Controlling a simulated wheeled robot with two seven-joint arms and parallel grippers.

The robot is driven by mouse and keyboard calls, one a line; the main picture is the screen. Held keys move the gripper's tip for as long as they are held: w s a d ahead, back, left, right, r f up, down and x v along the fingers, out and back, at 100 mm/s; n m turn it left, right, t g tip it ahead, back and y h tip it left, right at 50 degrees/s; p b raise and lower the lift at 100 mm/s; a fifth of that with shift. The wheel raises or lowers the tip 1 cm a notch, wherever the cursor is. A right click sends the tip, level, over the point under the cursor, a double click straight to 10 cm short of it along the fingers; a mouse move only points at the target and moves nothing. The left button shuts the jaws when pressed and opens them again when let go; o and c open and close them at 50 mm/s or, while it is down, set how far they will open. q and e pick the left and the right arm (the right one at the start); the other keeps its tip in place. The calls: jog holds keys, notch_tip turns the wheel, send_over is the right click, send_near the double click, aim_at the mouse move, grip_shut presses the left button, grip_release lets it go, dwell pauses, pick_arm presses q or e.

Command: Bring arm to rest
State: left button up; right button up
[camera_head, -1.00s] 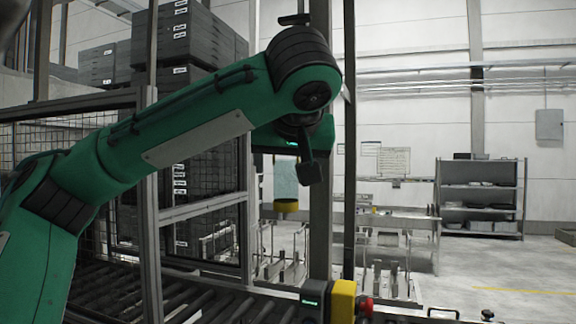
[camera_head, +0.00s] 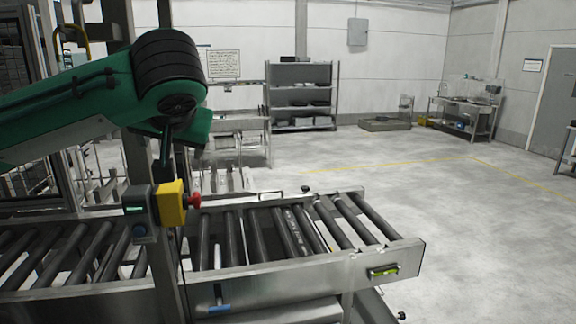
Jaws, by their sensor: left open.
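My green left arm comes in from the left edge and is raised, with its dark ribbed wrist joint at the upper left. My left gripper (camera_head: 168,172) hangs below the wrist, dark and seen from the side, above the box with the red button. It is open, and I see nothing held in it. The lower part of the wrist hides some of its shape. My right gripper is not in view.
A roller conveyor (camera_head: 275,232) runs along the lower left and ends mid-picture. A yellow box with a red button (camera_head: 172,203) stands on a post beside it. Shelves (camera_head: 300,95) and a workbench (camera_head: 467,112) stand at the back.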

pick_arm(q)
jog(key=s+d+f+m+g+h, duration=0.1)
jog(key=s+d+f+m+h, duration=0.3)
jog(key=f, duration=0.8)
jog(key=d+f+g+h, duration=0.1)
jog(key=d+f, duration=0.4)
jog(key=f, duration=0.6)
jog(key=s+d+f+m+g+h, duration=0.1)
jog(key=s+d+f+m+h, duration=0.3)
jog(key=f, duration=0.8)
jog(key=s+a+f+n+g+y, duration=0.2)
jog(key=s+a+f+n, duration=0.1)
jog(key=s+a+f, duration=0.7)
jog(key=s+a+f+n+g+y, duration=0.1)
jog(key=s+a+f+n+y, duration=0.1)
jog(key=s+a+f, duration=0.8)
jog(key=s+d+f+g, duration=0.1)
jog(key=s+d+f, duration=0.1)
jog(key=f, duration=1.5)
jog(key=s+d+f, duration=0.2)
jog(key=f, duration=1.5)
jog(key=s+a+f, duration=0.2)
jog(key=s+f, duration=0.7)
jog(key=s+a+f+g, duration=0.1)
jog(key=s+f, duration=0.9)
jog(key=shift+a, duration=0.4)
